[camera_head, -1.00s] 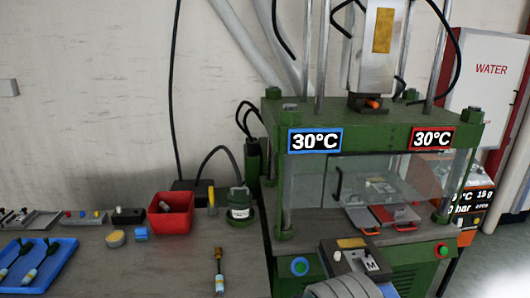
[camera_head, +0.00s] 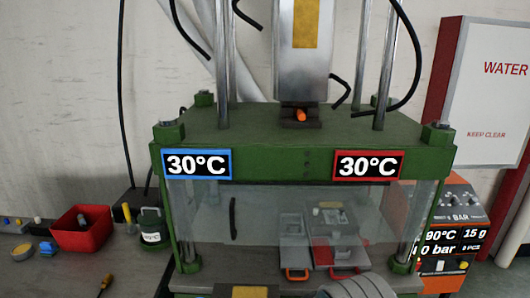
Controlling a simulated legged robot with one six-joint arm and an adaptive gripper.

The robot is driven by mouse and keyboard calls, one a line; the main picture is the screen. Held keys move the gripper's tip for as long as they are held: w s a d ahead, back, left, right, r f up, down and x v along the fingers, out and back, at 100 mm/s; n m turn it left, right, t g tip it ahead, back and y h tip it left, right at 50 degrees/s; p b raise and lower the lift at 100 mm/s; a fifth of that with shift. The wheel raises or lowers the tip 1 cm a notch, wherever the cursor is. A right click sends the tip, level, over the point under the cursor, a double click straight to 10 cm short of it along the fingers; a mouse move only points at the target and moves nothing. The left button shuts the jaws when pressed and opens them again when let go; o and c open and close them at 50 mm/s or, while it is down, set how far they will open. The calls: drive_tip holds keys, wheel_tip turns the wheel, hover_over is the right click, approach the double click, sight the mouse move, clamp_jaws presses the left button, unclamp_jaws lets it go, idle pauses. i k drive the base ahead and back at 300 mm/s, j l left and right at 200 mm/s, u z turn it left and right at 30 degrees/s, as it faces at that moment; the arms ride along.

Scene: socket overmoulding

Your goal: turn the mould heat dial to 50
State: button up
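The green press (camera_head: 300,130) fills the middle of the head view. On its top beam, a blue-framed display (camera_head: 196,164) and a red-framed display (camera_head: 368,166) both read 30°C. Behind the clear guard, two mould parts with orange-red handles lie on the press bed. I cannot make out the mould heat dial; the lower front of the press is cut off by the bottom edge. A rounded grey part of my own arm shows at the bottom, right of centre. My gripper's fingers are not visible.
An orange machine (camera_head: 455,215) with small knobs and a readout of 90°C and 0 bar stands at the right. A red bin (camera_head: 82,232) and a green canister (camera_head: 151,228) stand on the bench at left. A white WATER cabinet (camera_head: 490,95) is behind.

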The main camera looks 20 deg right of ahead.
sight(473, 200)
drive_tip(key=i+l, duration=0.1)
drive_tip(key=l, duration=1.85)
drive_tip(key=i+l, duration=0.15)
drive_tip(key=l, duration=0.8)
drive_tip(key=i+l, duration=0.1)
drive_tip(key=l, duration=0.85)
